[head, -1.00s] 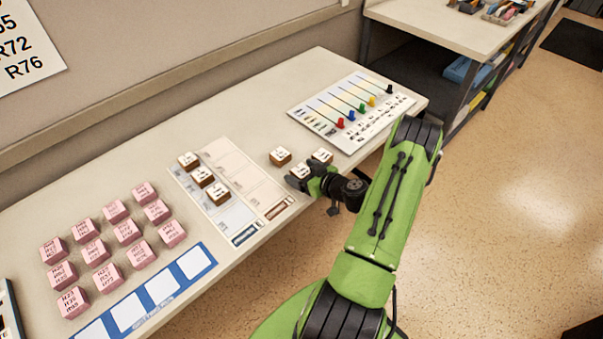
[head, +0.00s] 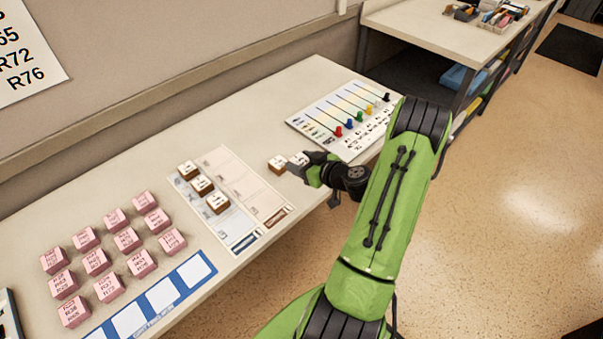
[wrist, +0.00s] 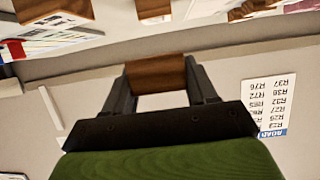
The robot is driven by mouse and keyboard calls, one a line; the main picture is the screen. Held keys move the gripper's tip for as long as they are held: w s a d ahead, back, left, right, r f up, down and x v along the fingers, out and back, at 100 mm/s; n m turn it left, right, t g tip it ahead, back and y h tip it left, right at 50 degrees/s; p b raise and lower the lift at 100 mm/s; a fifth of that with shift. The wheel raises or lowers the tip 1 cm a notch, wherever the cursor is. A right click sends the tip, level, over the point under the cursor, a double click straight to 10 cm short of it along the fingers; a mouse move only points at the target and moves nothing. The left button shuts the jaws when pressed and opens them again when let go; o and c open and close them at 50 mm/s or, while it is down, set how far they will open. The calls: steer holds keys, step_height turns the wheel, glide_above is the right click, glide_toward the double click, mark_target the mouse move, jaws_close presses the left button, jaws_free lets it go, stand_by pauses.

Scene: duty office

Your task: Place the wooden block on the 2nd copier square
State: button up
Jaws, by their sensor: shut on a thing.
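My gripper (head: 308,164) is shut on a wooden block (head: 298,158) with a white top, held just above the desk. In the wrist view the held block (wrist: 157,73) shows brown wood grain between both fingers. The sheet (head: 245,183) of pale squares lies left of my gripper, with a blue-labelled and a brown-labelled column. Its print is too small to tell which column is the copier. Three wooden blocks (head: 203,186) stand in its left column; the right column looks bare. Another wooden block (head: 278,165) stands on the desk between sheet and gripper.
Several pink blocks (head: 126,239) stand at the left, behind a blue card (head: 161,294) with white squares. A board with coloured pegs (head: 318,118) lies behind my gripper. The wall (head: 180,70) bounds the desk's far side.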

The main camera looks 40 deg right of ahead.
steer(key=shift+r, duration=0.9)
steer(key=w+a+n+g+y+p, duration=0.1)
steer(key=a+n+g+y, duration=0.75)
steer(key=a, duration=1.75)
steer(key=m+t+h, duration=0.9)
glide_above(302, 187)
steer(key=shift+w+g+b, duration=0.1)
steer(key=shift+g+b, duration=0.15)
steer(key=shift+b, duration=0.2)
steer(key=shift+n+y, duration=0.25)
step_height(302, 187, down, 10)
steer(key=shift+r+b, duration=0.15)
steer(key=shift+b, duration=0.9)
steer(key=shift+f+b, duration=0.25)
steer(key=shift+b, duration=0.15)
